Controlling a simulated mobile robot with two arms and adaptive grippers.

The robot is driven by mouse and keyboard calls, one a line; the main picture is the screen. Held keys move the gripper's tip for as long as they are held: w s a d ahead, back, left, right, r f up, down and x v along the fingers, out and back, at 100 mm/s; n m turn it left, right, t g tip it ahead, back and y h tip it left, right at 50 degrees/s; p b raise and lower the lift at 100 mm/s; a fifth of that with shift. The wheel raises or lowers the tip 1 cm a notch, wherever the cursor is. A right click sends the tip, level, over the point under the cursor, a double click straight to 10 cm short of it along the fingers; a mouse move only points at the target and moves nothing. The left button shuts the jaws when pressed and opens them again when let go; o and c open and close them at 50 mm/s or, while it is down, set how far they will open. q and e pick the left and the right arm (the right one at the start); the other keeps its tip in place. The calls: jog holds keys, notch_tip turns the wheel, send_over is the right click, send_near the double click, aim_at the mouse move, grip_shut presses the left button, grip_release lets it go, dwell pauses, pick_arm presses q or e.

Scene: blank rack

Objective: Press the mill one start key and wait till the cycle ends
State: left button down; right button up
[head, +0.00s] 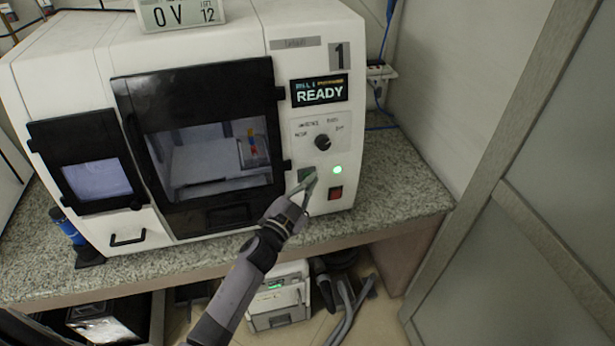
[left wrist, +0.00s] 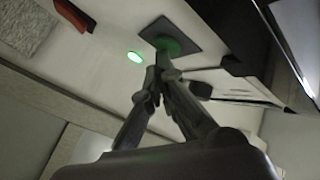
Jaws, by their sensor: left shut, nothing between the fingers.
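The mill (head: 60,65), a white machine marked 1, stands on a speckled counter. Its display (head: 320,90) reads READY. Its front window door (head: 210,145) is shut. The green start key (head: 306,175) sits low on the right panel, above left of a red switch (head: 335,193); a green lamp (head: 337,169) glows beside it. My left gripper (head: 307,187) is shut and empty, its tips at the green key. In the left wrist view the tips (left wrist: 163,60) reach the green key (left wrist: 172,44) on its dark plate; whether they touch it, I cannot tell. My right gripper is not in view.
A dark selector knob (head: 323,142) is above the lamp. A blue bottle (head: 68,232) stands at left. A framed panel (head: 530,180) stands at right. A white unit (head: 278,297) is under the counter.

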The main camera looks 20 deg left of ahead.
pick_arm(q)
jog(key=shift+w+a, duration=0.15)
jog(key=shift+w, duration=0.05)
jog(key=shift+s, duration=0.1)
dwell(0.4)
jog(key=shift+s+d, duration=0.45)
jog(key=shift+s, duration=0.15)
jog(key=s+d, duration=0.1)
jog(key=s+d+p, duration=0.1)
jog(key=s, duration=0.2)
jog(key=shift+d+r, duration=0.1)
jog(key=shift+d, duration=0.3)
dwell(0.6)
